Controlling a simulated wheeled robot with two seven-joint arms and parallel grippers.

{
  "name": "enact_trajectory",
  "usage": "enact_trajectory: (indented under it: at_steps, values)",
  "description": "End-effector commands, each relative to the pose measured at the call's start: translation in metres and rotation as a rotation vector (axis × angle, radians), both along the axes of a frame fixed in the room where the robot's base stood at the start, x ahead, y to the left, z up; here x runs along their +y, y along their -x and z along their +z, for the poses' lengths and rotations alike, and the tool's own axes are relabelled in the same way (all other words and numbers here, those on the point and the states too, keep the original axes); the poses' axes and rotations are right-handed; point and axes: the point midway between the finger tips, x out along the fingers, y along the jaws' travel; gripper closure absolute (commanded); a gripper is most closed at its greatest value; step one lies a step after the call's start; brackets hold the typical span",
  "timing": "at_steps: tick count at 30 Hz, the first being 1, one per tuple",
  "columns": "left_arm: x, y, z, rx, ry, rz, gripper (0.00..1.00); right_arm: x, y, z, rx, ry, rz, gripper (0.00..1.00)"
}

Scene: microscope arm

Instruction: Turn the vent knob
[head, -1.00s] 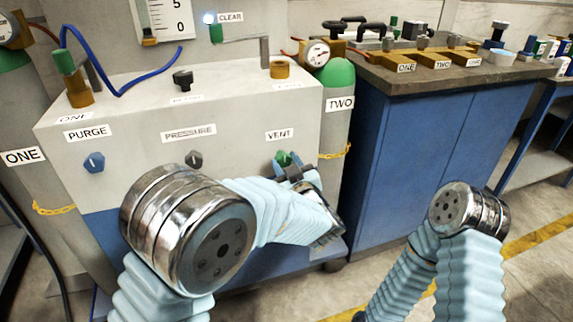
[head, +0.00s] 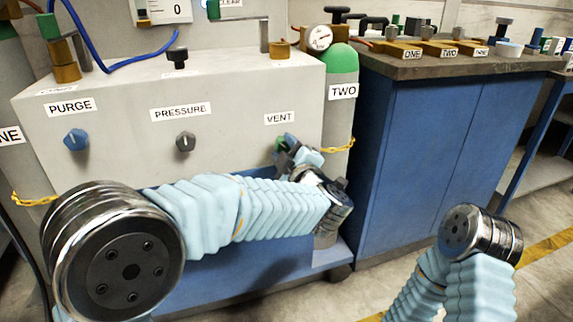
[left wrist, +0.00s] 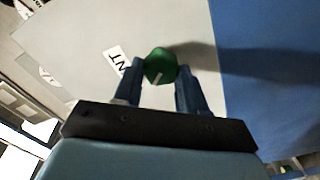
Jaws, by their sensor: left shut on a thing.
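The green vent knob (left wrist: 160,66) sits on the grey front panel beside the VENT label and has a pale pointer line. In the left wrist view it is between the two blue fingertips of my left gripper (left wrist: 160,82), which is shut on it. In the head view my left gripper (head: 288,148) is at the vent knob (head: 279,141) below the VENT label (head: 279,118). The fingers hide much of the knob there. My right arm shows at the lower right, but its gripper is out of view.
The blue purge knob (head: 76,139) and grey pressure knob (head: 185,142) are on the same panel, to the left. Green-topped cylinder TWO (head: 342,90) stands just right of the panel. A blue cabinet (head: 430,150) stands further right.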

Motion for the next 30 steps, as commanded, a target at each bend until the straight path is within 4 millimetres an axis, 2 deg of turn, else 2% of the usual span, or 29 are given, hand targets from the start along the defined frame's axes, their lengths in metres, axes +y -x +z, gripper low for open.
enact_trajectory:
  at_steps: [1,15,21,30]
  values:
    - [0.000,0.000,-0.008,-0.013,0.044,0.001,0.89,0.001,0.000,-0.014,0.001,-0.002,0.001,0.57]
    - [0.000,0.000,-0.008,-0.149,0.463,0.000,0.89,0.003,-0.001,-0.071,0.000,-0.007,0.000,0.57]
    - [0.000,0.000,-0.007,-0.194,0.610,0.001,0.89,0.003,-0.001,-0.085,-0.005,-0.006,-0.001,0.57]
    - [0.000,0.000,-0.005,-0.241,0.753,0.001,0.90,0.003,-0.002,-0.094,-0.006,-0.005,-0.003,0.57]
